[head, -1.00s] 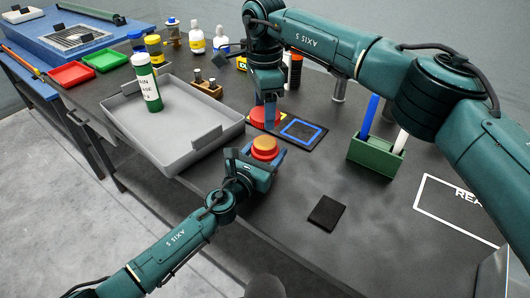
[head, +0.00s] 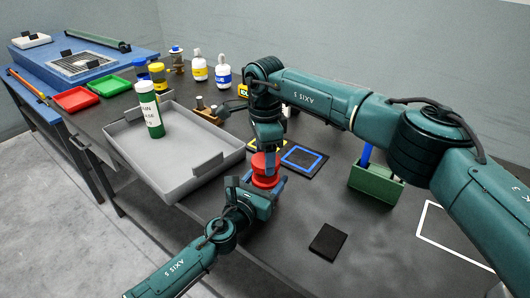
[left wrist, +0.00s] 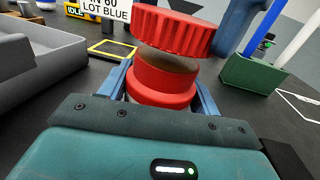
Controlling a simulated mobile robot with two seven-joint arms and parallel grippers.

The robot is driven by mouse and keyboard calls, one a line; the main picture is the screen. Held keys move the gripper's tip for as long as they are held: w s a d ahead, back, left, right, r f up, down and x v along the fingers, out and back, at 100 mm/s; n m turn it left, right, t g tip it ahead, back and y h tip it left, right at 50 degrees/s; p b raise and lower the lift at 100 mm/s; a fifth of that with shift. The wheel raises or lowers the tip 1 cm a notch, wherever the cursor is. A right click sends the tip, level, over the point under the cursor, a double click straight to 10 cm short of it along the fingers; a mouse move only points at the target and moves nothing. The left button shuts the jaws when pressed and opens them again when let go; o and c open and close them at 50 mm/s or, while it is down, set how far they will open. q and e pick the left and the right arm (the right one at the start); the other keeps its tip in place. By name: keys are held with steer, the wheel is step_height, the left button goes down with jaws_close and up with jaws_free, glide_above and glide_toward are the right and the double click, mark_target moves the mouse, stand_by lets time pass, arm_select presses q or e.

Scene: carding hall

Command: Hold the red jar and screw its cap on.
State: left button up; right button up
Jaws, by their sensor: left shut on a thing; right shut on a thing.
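My left gripper (head: 262,186) is shut on the red jar (left wrist: 160,92), which stands between its blue fingers in the left wrist view. The jar's brownish upper part lies in the cap's shade. My right gripper (head: 267,148) comes down from above and is shut on the red ribbed cap (head: 264,163). The cap also shows large in the left wrist view (left wrist: 172,30), over the jar's mouth and looking slightly tilted there. The far side of the jar is hidden.
A mat with a blue square (head: 302,158) lies close behind the grippers. A green pen holder (head: 376,184) is to the right, and a black pad (head: 328,241) lies in front.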

steer(key=shift+f, duration=0.75)
steer(key=shift+f, duration=0.55)
